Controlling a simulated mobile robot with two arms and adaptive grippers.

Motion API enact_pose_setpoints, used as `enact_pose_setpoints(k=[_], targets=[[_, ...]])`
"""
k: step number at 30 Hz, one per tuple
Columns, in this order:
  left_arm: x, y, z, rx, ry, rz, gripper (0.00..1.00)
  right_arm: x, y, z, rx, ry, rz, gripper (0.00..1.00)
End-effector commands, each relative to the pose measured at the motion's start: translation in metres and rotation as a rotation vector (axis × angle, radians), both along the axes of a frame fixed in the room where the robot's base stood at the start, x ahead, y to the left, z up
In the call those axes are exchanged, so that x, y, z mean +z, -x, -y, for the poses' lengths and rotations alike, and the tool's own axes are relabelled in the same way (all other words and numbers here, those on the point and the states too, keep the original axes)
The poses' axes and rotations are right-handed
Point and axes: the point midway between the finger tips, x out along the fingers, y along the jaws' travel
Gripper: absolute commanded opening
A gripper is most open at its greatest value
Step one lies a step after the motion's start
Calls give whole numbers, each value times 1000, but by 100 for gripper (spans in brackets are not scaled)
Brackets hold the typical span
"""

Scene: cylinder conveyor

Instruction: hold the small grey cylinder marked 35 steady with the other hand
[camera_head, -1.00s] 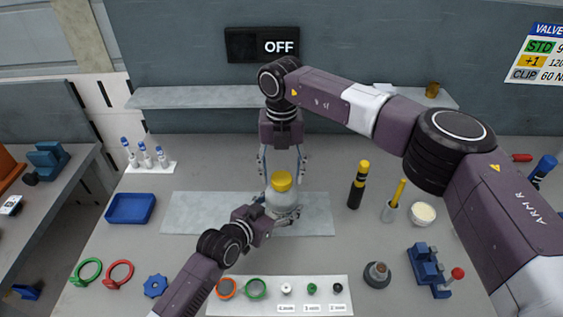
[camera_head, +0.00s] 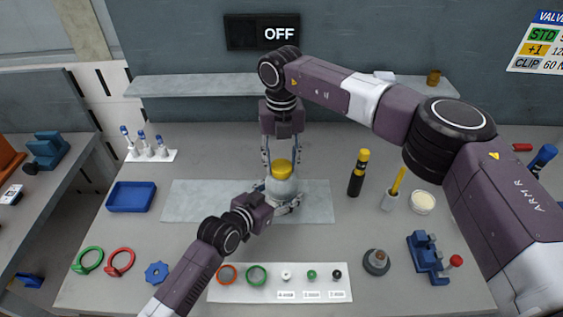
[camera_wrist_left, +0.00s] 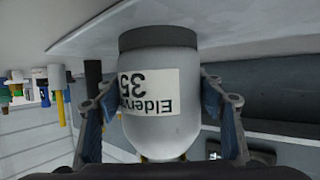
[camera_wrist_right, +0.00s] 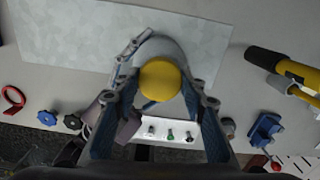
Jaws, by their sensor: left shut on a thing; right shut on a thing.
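The small grey cylinder (camera_head: 283,187) stands upright on the pale mat (camera_head: 190,200) and has a yellow cap (camera_head: 281,167). The left wrist view shows it upside down, with a label reading 35 on the grey body (camera_wrist_left: 160,110). My left gripper (camera_head: 278,199) is shut around the lower body from the front left. Its fingers flank the body in the left wrist view. My right gripper (camera_head: 282,162) comes straight down from above and is shut at the yellow cap. The right wrist view shows the cap (camera_wrist_right: 160,80) between its fingers; the exact contact is hard to see.
A black and yellow tool (camera_head: 357,175), a grey cup (camera_head: 389,202) and a white bowl (camera_head: 422,202) stand to the right. A blue tray (camera_head: 131,196) lies left. A white strip (camera_head: 240,294) with rings and small parts lies in front. A shelf (camera_head: 190,86) runs behind.

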Motion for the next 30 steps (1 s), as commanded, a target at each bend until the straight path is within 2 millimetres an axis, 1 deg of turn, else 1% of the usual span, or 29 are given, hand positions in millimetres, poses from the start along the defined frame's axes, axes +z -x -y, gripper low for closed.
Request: enact_pose_setpoints(k=[12,16,19,30], targets=[[1,0,0,0,2,1,0,1,0,0,745,2,0,9],[1,0,0,0,2,1,0,1,-1,1,927,2,0,9],[1,0,0,0,2,1,0,1,-1,1,1009,2,0,9],[1,0,0,0,1,0,0,1,-1,1,1007,3,0,9]])
